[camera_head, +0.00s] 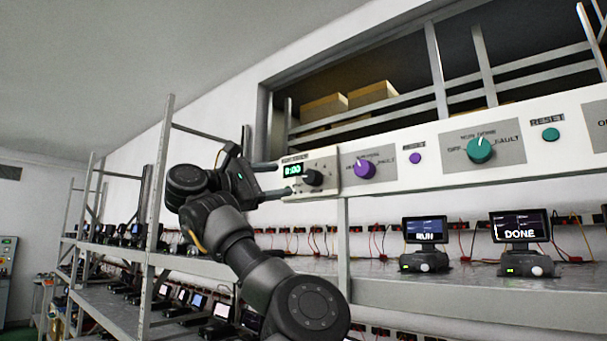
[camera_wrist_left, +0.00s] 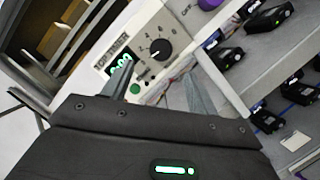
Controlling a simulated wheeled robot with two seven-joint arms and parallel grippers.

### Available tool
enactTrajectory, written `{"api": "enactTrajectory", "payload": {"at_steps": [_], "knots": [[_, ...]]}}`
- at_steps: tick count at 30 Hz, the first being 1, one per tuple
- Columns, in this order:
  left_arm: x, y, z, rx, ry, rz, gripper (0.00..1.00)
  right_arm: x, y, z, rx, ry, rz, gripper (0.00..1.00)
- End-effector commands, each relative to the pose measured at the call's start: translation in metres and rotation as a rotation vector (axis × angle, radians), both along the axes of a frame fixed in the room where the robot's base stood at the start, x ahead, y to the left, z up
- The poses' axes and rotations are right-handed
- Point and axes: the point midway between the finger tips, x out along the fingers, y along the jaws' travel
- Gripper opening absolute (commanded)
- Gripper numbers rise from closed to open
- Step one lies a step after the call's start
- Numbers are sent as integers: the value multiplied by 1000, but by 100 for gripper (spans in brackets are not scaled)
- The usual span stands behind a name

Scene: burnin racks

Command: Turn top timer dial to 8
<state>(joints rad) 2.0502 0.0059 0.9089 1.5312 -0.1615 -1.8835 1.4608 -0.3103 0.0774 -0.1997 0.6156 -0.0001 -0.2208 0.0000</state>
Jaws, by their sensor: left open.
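The timer panel (camera_head: 322,161) is at the left end of the white control strip, with a black dial (camera_head: 313,177) and a small green display (camera_head: 293,170) that looks like 8:00, though its digits are small. My left gripper (camera_head: 282,179) is open just left of the dial, its fingers pointing at the panel. In the left wrist view the dial (camera_wrist_left: 161,49) shows ahead, between and beyond the fingertips (camera_wrist_left: 158,72), and appears clear of them. One finger partly covers the display (camera_wrist_left: 120,63) there. The dial's pointer setting is too small to read surely. My right gripper is out of view.
Right of the timer are a purple knob (camera_head: 364,168), a purple button (camera_head: 415,158), a teal knob (camera_head: 480,149) and a teal reset button (camera_head: 550,135). Below, a shelf (camera_head: 380,283) holds devices reading RUN (camera_head: 426,231) and DONE (camera_head: 519,228).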

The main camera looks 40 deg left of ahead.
Motion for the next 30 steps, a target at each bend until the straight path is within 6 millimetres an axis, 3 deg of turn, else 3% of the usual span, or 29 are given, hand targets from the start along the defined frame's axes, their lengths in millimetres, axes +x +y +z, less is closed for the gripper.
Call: {"api": "enactTrajectory", "payload": {"at_steps": [3, 13, 26, 30], "knots": [[24, -7, 11, 0, 4, -4, 59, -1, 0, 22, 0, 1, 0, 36], [70, -15, 20, 0, 3, 3, 59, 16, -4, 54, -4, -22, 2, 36], [79, -17, 18, 0, 0, 5, 59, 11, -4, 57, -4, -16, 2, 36], [79, -17, 18, 0, 0, 5, 42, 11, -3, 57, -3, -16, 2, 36]]}}
